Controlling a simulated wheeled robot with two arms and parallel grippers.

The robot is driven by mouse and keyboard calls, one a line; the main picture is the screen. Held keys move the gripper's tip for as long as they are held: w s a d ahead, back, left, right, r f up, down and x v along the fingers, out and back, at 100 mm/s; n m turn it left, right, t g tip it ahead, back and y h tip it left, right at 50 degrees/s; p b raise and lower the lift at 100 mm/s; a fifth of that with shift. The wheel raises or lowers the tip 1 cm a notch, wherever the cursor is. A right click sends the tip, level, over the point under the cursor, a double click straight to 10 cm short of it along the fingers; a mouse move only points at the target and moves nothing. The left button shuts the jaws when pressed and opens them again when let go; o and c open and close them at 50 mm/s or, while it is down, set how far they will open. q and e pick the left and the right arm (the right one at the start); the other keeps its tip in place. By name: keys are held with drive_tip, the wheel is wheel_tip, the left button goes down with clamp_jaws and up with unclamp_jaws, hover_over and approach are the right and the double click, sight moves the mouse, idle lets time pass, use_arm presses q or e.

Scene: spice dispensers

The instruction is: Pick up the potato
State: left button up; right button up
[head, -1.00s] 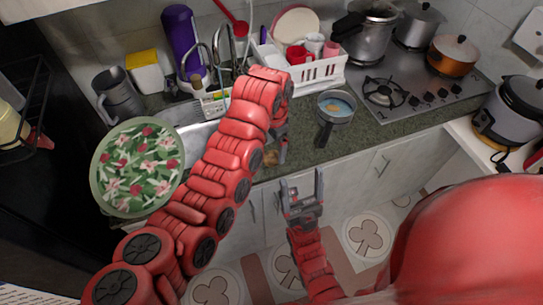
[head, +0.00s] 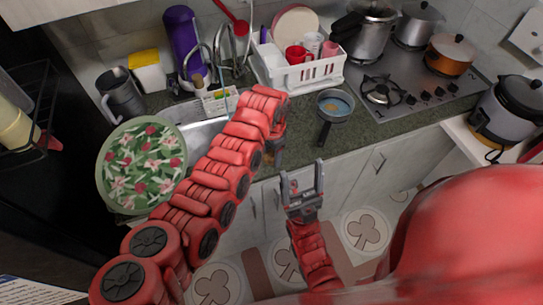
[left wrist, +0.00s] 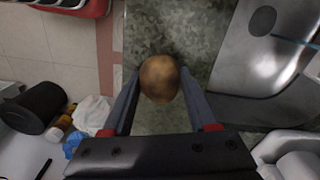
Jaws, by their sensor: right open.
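The potato (left wrist: 160,78) is round and brown. In the left wrist view it sits between the two fingertips of my left gripper (left wrist: 160,85), over the dark green speckled counter (left wrist: 163,25). The fingers are very close to its sides, and I cannot tell whether they press on it. In the head view my left gripper (head: 273,148) is at the front edge of the counter, and my red arm and the gripper mostly hide the potato. My right gripper (head: 302,183) is open and empty, pointing up in front of the cabinets.
The sink (left wrist: 265,75) lies beside the potato. A patterned round plate (head: 142,165) is left of my left arm. A small pan (head: 334,108) stands on the counter to the right, before a white dish rack (head: 305,74). The stove (head: 420,90) is further right.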

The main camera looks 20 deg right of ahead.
use_arm(q)
clamp_jaws()
